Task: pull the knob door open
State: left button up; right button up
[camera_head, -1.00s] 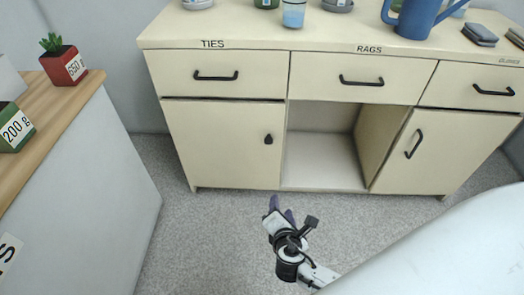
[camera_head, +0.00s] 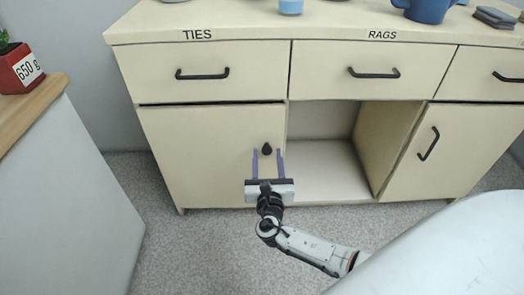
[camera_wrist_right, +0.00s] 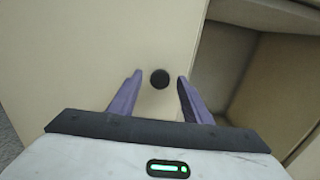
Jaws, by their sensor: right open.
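The knob door (camera_head: 205,160) is the cream door below the TIES drawer at the left of the cabinet, and it is closed. Its small black knob (camera_head: 267,150) sits near the door's right edge. My right gripper (camera_head: 268,152) is open in front of the door, its two purple fingers pointing at it, one on each side of the knob in the picture. In the right wrist view the knob (camera_wrist_right: 160,79) shows between the fingertips, a little beyond them. I cannot tell whether a finger touches it. My left gripper is not in view.
Right of the door is an open cubby (camera_head: 325,170), then another door with a bar handle (camera_head: 428,143). Drawers with black handles run above. A grey-sided counter (camera_head: 75,190) with a wooden top stands at the left. Grey floor lies between them.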

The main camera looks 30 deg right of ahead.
jog(key=shift+x, duration=0.9)
grip_shut()
jog(key=shift+s, duration=0.1)
